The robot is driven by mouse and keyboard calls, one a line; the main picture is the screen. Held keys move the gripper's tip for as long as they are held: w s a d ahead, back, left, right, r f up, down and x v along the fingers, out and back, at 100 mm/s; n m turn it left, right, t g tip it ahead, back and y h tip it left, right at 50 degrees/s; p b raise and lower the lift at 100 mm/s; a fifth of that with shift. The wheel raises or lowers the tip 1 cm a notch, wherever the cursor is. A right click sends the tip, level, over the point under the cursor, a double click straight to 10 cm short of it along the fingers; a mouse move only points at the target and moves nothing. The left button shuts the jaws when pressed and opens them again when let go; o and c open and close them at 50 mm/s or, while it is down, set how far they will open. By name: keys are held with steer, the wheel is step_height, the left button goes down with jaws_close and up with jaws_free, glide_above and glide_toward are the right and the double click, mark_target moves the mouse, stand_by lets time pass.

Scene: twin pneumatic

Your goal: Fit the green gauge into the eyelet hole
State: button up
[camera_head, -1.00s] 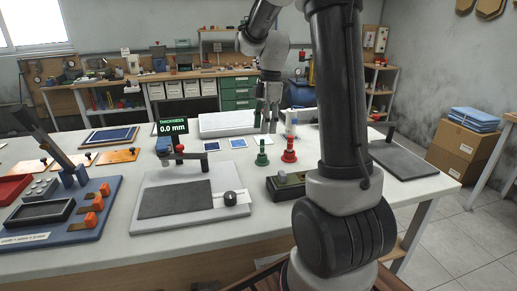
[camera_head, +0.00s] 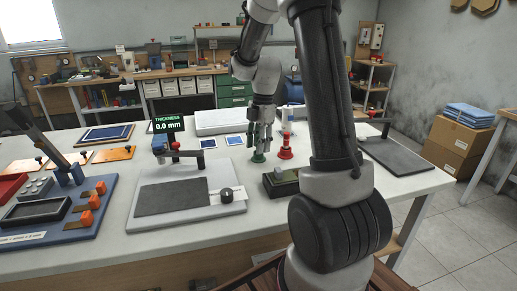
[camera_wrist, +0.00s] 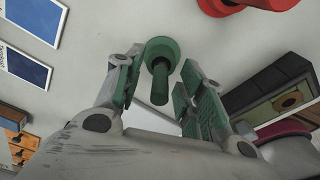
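The green gauge (camera_head: 258,156) stands upright on the white table, partly hidden by my gripper in the head view. My gripper (camera_head: 262,138) is lowered over it. In the wrist view the gauge (camera_wrist: 159,85) shows as a round flange with a stem, between the two green-padded fingers of my gripper (camera_wrist: 162,90). The fingers are spread, with a clear gap on the right; the left finger lies close to the gauge, and I cannot tell if it touches. A dark green block (camera_wrist: 285,105) at right in the wrist view bears a tan ring with a dark hole, seemingly the eyelet.
A red gauge (camera_head: 286,148) stands just right of the green one. A thickness-gauge plate (camera_head: 172,196) lies in front to the left. Blue-fronted cards (camera_head: 208,143) lie behind to the left. A dark plate (camera_head: 395,158) is at right.

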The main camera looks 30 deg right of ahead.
jaws_close()
steer(key=shift+r, duration=0.15)
